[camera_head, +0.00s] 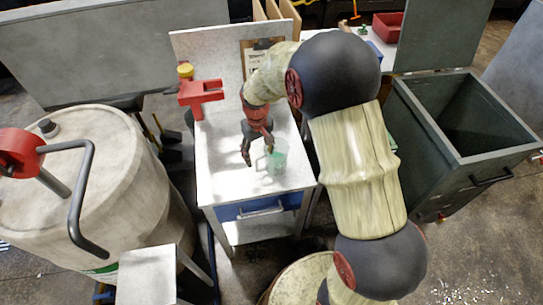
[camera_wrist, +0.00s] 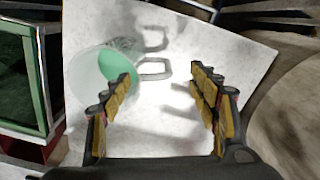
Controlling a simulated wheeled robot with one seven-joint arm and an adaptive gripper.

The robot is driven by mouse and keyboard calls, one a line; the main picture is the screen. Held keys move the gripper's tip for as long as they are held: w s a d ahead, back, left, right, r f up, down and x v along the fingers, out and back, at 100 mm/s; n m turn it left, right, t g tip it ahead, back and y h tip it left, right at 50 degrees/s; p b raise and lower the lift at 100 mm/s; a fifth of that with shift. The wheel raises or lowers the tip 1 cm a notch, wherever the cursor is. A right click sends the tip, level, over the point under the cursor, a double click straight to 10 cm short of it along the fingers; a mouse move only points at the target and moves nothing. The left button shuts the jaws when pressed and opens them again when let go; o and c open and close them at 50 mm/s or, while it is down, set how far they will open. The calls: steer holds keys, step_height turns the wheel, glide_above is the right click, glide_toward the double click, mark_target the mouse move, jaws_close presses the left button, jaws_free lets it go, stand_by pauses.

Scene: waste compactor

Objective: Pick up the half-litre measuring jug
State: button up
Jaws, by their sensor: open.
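The measuring jug (camera_head: 279,150) is clear with green in it and stands on the white bench top. In the wrist view the jug (camera_wrist: 86,70) is at the left, partly behind the left finger. Its handle (camera_wrist: 155,75) points right into the space between the fingers; a similar loop above looks like its shadow. My gripper (camera_head: 257,150) points down just left of the jug in the head view. In the wrist view my gripper (camera_wrist: 162,78) is open, with nothing held between the fingers. Whether a finger touches the jug is not clear.
The bench (camera_head: 222,178) is mostly clear around the jug. A red vise-like block (camera_head: 201,92) sits at its back left corner, and a clipboard (camera_head: 255,58) leans at the back. A large drum (camera_head: 85,160) stands left; an open dark green bin (camera_head: 455,135) stands right.

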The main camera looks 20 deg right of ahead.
mark_target(260, 158)
step_height(260, 158, down, 2)
steer(key=shift+s+b, duration=0.15)
steer(key=shift+b, duration=0.55)
steer(key=shift+f+b, duration=0.7)
steer(key=shift+f, duration=0.35)
steer(key=f, duration=0.2)
steer(key=f+b, duration=0.1)
steer(key=f, duration=0.1)
steer(key=f+b, duration=0.1)
steer(key=f, duration=0.1)
steer(key=shift+w+d+f, duration=0.25)
steer(key=shift+d+f, duration=0.15)
steer(key=shift+c, duration=0.2)
steer(key=c, duration=1.5)
jaws_close()
